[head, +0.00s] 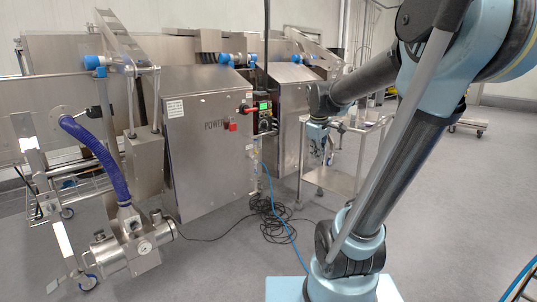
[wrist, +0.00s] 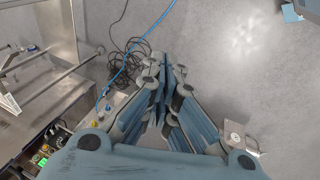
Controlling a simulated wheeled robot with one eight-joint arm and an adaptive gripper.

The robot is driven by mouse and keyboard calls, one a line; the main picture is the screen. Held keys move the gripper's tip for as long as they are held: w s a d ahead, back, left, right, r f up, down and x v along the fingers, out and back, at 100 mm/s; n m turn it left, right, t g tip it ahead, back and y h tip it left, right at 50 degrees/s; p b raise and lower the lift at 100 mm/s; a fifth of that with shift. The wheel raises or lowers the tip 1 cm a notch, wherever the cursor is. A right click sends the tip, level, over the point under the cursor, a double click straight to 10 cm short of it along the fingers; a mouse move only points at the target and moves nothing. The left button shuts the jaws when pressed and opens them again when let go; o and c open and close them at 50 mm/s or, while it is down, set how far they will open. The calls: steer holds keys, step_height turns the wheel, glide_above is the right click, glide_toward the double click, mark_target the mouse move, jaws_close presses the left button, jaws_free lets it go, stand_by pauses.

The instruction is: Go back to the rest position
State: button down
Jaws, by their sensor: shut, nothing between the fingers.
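My gripper (head: 316,158) hangs from the end of my arm in the middle right of the head view, pointing down. It is in front of the steel trolley and to the right of the control box. It is small there. In the wrist view my gripper (wrist: 164,62) shows large, with its grey-blue fingers closed together and nothing between them. Grey floor and cables lie below the fingertips.
Steel conveyor cabinets (head: 210,140) stand at the left and middle. A control box (head: 265,112) with a green light also shows in the wrist view (wrist: 42,150). A steel trolley (head: 340,180) stands behind my gripper. Black cables (head: 285,225) and a blue hose (head: 287,228) lie on the floor.

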steer(key=s+f+m, duration=0.4)
steer(key=s+f, duration=0.3)
steer(key=s, duration=0.4)
steer(key=s+f+m+g+y, duration=0.1)
steer(key=s+f+m, duration=0.4)
steer(key=s, duration=0.6)
steer(key=shift+s+d+f+g, duration=0.15)
steer(key=shift+d+f+g, duration=0.15)
steer(key=shift+f, duration=0.6)
steer(key=shift+w+f, duration=0.2)
steer(key=shift+w, duration=0.25)
